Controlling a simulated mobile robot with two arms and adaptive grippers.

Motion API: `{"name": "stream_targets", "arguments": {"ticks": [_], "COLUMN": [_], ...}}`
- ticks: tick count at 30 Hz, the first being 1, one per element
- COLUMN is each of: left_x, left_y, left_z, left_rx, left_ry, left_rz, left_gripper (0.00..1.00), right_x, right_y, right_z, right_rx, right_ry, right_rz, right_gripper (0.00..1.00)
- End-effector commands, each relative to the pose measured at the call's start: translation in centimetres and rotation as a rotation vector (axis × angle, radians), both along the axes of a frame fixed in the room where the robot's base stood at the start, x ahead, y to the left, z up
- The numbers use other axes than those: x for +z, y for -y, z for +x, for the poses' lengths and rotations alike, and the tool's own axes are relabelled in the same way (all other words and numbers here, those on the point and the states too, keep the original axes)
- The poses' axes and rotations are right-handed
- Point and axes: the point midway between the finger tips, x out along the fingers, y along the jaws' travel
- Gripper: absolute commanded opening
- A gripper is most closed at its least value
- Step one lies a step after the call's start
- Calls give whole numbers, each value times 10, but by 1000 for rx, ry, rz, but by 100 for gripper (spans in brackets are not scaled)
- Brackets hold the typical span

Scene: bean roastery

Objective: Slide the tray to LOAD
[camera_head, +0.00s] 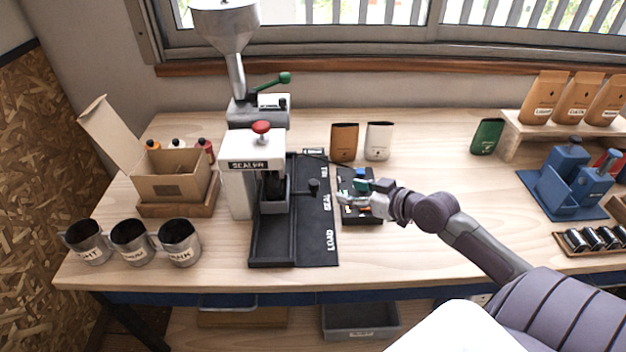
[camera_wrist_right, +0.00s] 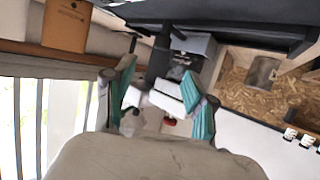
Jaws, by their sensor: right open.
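The dark grey tray (camera_head: 277,196) sits in the black sealer track, partly under the white sealer (camera_head: 240,178). It is level with the stretch between the FILL and SEAL labels, away from the LOAD label (camera_head: 330,240) at the front. A black knob (camera_head: 314,186) stands upright to the tray's right. My right gripper (camera_head: 352,197) is open, over the dark organizer right of the track, apart from the knob. Its teal fingers (camera_wrist_right: 162,100) are spread in the wrist view. My left gripper is not in view.
Several cups, including a metal cup (camera_head: 179,242), stand at the front left, near an open cardboard box (camera_head: 172,185). Brown and white pouches (camera_head: 344,142) stand behind the track. A blue device (camera_head: 568,180) stands at right. The front end of the track is clear.

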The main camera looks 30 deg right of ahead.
Motion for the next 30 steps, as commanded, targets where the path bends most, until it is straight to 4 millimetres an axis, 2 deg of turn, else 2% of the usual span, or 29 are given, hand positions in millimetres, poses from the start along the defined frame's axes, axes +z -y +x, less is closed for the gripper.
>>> {"name": "stream_targets", "arguments": {"ticks": [1, 3, 6, 7, 10, 15, 17, 20, 30], "left_x": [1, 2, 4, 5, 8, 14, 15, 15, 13], "left_y": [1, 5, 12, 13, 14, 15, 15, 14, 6], "left_z": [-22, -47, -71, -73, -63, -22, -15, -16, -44], "left_rx": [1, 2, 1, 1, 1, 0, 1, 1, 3], "left_ry": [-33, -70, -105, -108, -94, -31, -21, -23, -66], "left_rz": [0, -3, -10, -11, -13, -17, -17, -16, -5], "left_gripper": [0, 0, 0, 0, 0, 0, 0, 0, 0], "right_x": [1, -4, -11, -14, -22, -35, -38, -42, -45], "right_y": [-3, -5, -10, -11, -16, -22, -23, -25, -27], "right_z": [9, 21, 38, 44, 62, 89, 95, 103, 108], "right_rx": [1, -1, 1, 0, 2, 1, -1, 1, 3], "right_ry": [5, 5, 4, 3, 3, 1, 1, 0, -1], "right_rz": [2, 2, 3, 3, 1, 1, 2, 0, -1], "right_gripper": [56, 56, 56, 56, 56, 56, 56, 56, 56]}}
